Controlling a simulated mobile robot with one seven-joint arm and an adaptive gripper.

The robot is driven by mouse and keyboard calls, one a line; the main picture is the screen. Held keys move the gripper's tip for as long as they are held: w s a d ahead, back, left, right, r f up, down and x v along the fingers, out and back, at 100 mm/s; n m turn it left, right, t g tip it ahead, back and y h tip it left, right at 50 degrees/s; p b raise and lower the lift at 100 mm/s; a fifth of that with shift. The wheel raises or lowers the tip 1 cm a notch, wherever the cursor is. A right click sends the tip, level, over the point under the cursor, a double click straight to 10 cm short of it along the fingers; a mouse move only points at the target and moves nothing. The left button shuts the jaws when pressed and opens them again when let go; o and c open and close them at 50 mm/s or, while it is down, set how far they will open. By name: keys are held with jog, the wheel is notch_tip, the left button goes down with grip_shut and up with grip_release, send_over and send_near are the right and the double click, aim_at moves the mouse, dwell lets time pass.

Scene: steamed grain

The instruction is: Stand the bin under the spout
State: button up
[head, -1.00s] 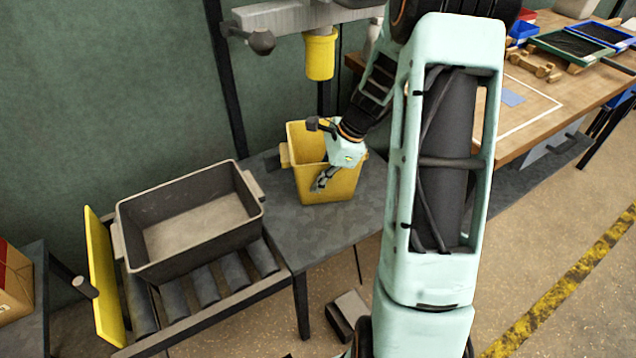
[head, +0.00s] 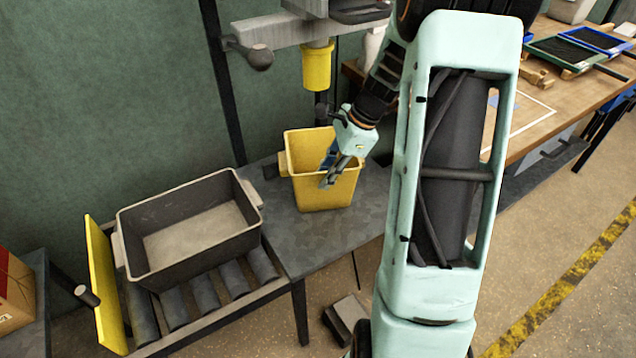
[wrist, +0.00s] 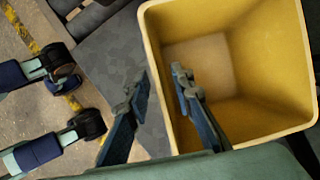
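The yellow bin (head: 305,170) stands upright on a dark grey table, empty as far as I can see. The yellow spout (head: 317,66) hangs above and behind it; from this angle I cannot tell whether the bin is squarely below it. My gripper (head: 330,175) is at the bin's front right rim, pointing down. In the wrist view, the gripper (wrist: 158,82) has its fingers apart, one inside the yellow bin (wrist: 255,120) and one outside, with the wall between them. A gap shows, so it does not look clamped.
A large grey tub (head: 190,255) sits on rollers left of the table (head: 320,238). A yellow plate (head: 104,285) stands at the rollers' left end. A wooden workbench (head: 545,115) with trays is at the right. A dark lever knob (head: 259,58) sticks out left of the spout.

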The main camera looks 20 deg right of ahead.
jog(key=p+v, duration=0.1)
jog(key=v, duration=0.4)
jog(key=shift+s+d+r, duration=0.1)
jog(key=shift+r, duration=0.2)
